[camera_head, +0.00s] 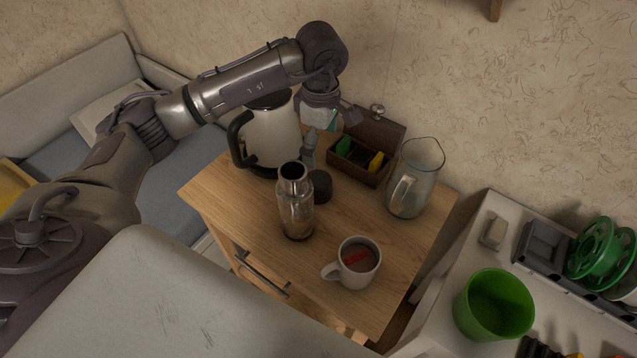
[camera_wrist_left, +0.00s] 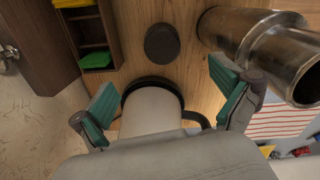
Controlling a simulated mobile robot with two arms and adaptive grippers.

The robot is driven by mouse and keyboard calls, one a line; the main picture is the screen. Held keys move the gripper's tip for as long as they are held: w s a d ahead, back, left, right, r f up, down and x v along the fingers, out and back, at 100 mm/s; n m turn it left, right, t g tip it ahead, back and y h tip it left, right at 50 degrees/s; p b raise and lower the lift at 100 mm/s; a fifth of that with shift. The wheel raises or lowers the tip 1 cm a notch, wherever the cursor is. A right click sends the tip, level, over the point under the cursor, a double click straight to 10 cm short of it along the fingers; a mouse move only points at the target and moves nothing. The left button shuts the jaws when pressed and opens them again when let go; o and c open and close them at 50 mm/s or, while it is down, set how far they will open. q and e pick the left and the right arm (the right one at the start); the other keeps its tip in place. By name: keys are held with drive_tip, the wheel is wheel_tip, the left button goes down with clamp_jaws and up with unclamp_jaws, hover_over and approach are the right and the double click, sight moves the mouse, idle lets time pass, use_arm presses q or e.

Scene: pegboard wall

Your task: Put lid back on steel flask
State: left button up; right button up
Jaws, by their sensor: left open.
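The steel flask (camera_head: 296,208) stands upright and open on the wooden cabinet top. Its black lid (camera_head: 320,186) lies flat on the wood just behind and to the right of it, apart from or barely beside it. In the left wrist view, the lid (camera_wrist_left: 162,43) shows as a dark disc, with the flask (camera_wrist_left: 262,42) to its right. My left gripper (camera_head: 331,132) is open and empty above the back of the cabinet, beyond the lid. In the wrist view its green-padded fingers (camera_wrist_left: 160,84) are spread, with the lid ahead of them. My right gripper is not in view.
A white kettle (camera_head: 270,135) stands close to my left gripper. A wooden box (camera_head: 362,177) with coloured packets is behind the lid. A glass pitcher (camera_head: 415,180) stands right and a mug (camera_head: 357,265) in front. Bare wood (camera_head: 235,195) lies left of the flask.

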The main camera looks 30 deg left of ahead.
sight(319, 179)
use_arm(q)
wheel_tip(319, 179, down, 9)
drive_tip(key=shift+r+p, duration=0.15)
drive_tip(key=shift+p, duration=0.15)
drive_tip(key=shift+s, duration=0.1)
wheel_tip(319, 179, down, 5)
drive_tip(key=shift+s+f+p, duration=0.1)
drive_tip(key=shift+p, duration=0.4)
drive_tip(key=shift+c, duration=0.2)
drive_tip(key=c, duration=1.2)
